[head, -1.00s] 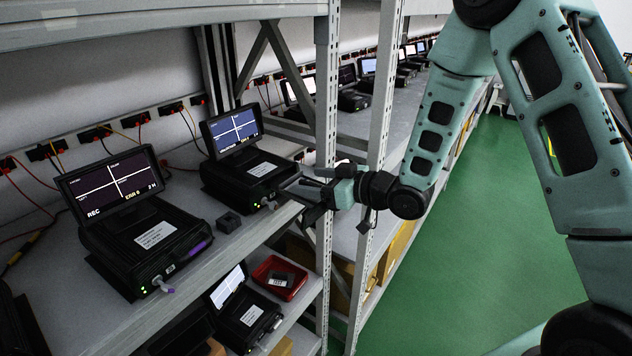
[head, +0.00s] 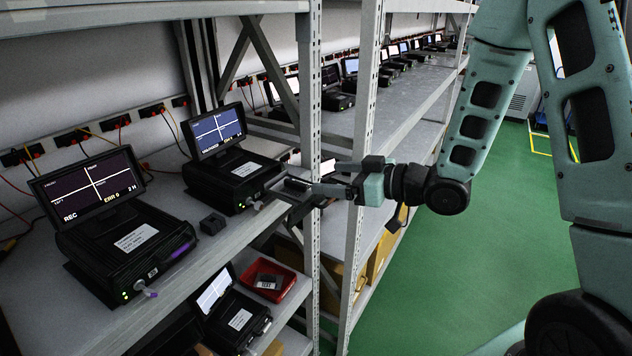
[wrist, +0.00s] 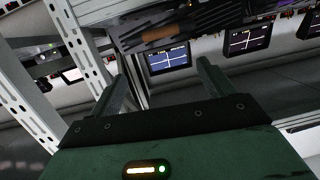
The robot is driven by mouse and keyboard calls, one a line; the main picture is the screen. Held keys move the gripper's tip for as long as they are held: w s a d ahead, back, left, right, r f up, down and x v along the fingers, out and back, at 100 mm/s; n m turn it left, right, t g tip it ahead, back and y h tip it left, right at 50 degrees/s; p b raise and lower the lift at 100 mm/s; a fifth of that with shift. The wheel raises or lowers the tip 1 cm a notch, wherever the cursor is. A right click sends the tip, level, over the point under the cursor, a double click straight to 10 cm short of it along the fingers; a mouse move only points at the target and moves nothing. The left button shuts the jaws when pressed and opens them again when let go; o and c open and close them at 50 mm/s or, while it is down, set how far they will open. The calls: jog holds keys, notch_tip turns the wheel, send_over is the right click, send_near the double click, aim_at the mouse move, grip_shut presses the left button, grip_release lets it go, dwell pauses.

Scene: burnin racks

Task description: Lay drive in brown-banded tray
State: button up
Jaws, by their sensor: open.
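My gripper (head: 288,200) is open at the shelf's front edge, by the front of the recorder with the blue screen (head: 231,176). Gripper parts hide the tray in the head view. A small dark item with a pale face (head: 268,282) lies in a red bin; I cannot tell whether it is the drive.
A nearer recorder (head: 132,255) with a purple band and a small black block (head: 213,224) stand on the same shelf. Another recorder (head: 234,315) is on the shelf below, beside the red bin (head: 292,276). Green floor is clear at right.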

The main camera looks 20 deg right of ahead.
jog(key=p+v, duration=0.3)
jog(key=p, duration=0.4)
jog(key=shift+s+d+r, duration=0.1)
jog(key=shift+s+r, duration=0.05)
jog(key=shift+s, duration=0.05)
jog(key=a+g+h, duration=0.2)
jog(key=a, duration=0.1)
jog(key=a+n+h, duration=0.1)
jog(key=a, duration=0.1)
jog(key=shift+w+f+g, duration=0.4)
jog(key=s+a+r+g+h, duration=0.2)
jog(key=s+a+g, duration=0.1)
jog(key=s, duration=0.5)
jog(key=s+a+r+g+h, duration=0.2)
jog(key=s+a+g, duration=0.1)
jog(key=s, duration=0.6)
jog(key=s+a+r+m+g+h, duration=0.1)
jog(key=s+a+r+g+h, duration=0.1)
jog(key=s, duration=0.6)
jog(key=shift+s+a+r+g+h, duration=0.25)
jog(key=shift+a+g, duration=0.2)
jog(key=shift+g, duration=0.25)
